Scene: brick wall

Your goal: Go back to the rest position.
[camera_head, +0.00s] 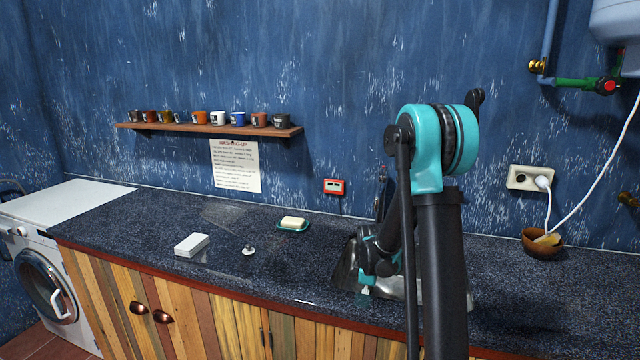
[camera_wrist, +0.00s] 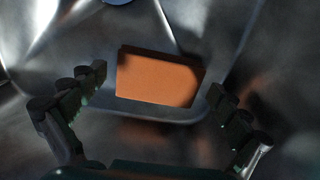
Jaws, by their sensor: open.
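My gripper shows in the wrist view (camera_wrist: 160,105) with its two fingers spread apart and nothing between them. Beyond the fingertips lies an orange-brown rectangular block (camera_wrist: 160,78), at the bottom of a shiny metal basin (camera_wrist: 215,35). In the head view my arm reaches down into the metal sink (camera_head: 345,270) set in the dark counter. The block cannot be seen in the head view.
On the speckled counter (camera_head: 140,220) are a white box (camera_head: 191,245), a small metal-and-white item (camera_head: 248,250), soap on a green dish (camera_head: 292,224) and a brown bowl (camera_head: 540,246). A shelf (camera_head: 200,130) of several cups hangs above. A washing machine (camera_head: 45,260) stands left.

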